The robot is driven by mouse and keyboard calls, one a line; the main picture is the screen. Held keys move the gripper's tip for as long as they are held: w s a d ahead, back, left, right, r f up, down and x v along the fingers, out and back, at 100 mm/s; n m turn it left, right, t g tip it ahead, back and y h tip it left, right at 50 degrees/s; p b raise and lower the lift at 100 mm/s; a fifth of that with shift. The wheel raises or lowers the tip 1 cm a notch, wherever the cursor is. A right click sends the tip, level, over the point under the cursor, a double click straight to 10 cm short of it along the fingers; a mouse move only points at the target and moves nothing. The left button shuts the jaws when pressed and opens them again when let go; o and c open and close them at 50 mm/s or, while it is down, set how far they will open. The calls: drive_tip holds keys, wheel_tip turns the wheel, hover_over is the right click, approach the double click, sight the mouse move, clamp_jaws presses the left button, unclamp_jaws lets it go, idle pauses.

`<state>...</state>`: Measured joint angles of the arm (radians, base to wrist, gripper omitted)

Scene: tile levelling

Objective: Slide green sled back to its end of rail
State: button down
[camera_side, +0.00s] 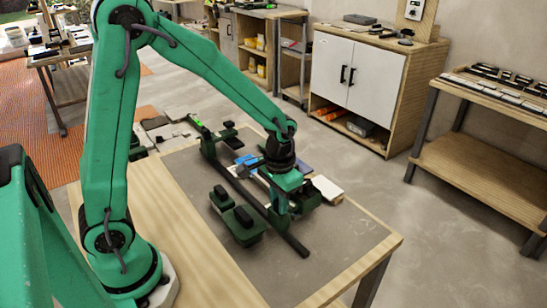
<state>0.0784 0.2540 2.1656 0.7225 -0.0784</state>
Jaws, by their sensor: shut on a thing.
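A long dark rail (231,178) runs diagonally over the grey work surface, from a bright green spot at its far left end to a bare near right end. The dark green sled (246,234) is at the nearer part of the rail, with black blocks on its left part. My gripper (283,211) points down over the rail at the sled and is shut on it. The jaws are small and partly merge with the green parts, so the exact contact is hidden.
Blue pieces (245,160) and a pale block (326,189) lie behind my gripper. More dark parts (226,131) sit near the rail's far end. The wooden table (358,271) has clear room at its front right. A white-doored cabinet (357,72) stands beyond.

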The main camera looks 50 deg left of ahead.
drive_tip(key=shift+d, duration=2.9)
drive_tip(key=c, duration=1.3)
unclamp_jaws()
drive_tip(key=shift+r, duration=0.1)
wheel_tip(320, 180, up, 7)
drive_tip(key=shift+f, duration=0.1)
drive_tip(key=shift+a, duration=0.1)
